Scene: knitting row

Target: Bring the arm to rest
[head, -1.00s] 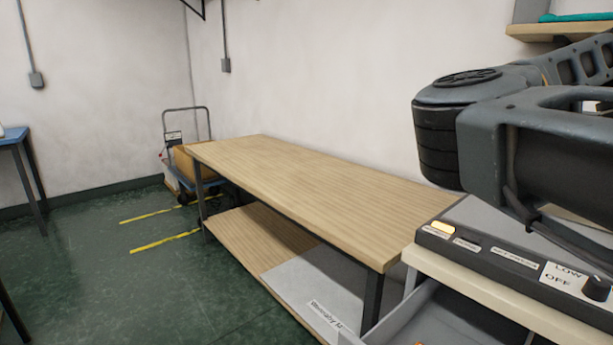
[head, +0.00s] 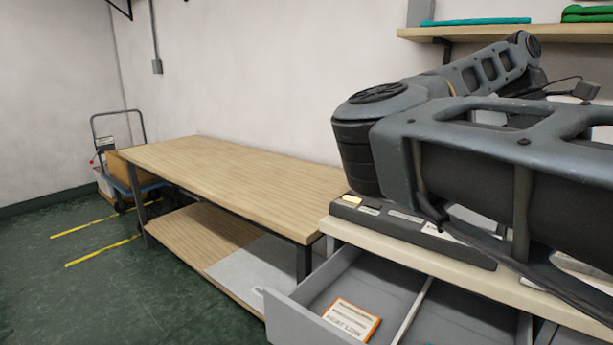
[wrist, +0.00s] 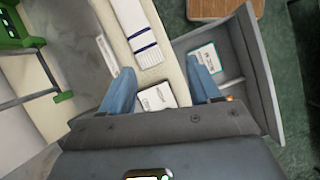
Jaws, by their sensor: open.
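My gripper shows in the wrist view (wrist: 162,80) with its two blue fingers spread apart and nothing between them. Below it are a cream bench top (wrist: 172,62) and an open grey drawer (wrist: 258,75). A white card with print (wrist: 157,97) lies beneath the space between the fingers. In the head view my arm reaches across the right side, over the bench, and hides much of the bench top. My gripper's fingers cannot be made out in the head view.
The open drawer (head: 288,303) holds an orange-edged card (head: 351,319). A long wooden table (head: 220,170) stands left of the bench. A wall shelf (head: 480,31) holds folded cloths. A trolley (head: 125,180) stands at the far left.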

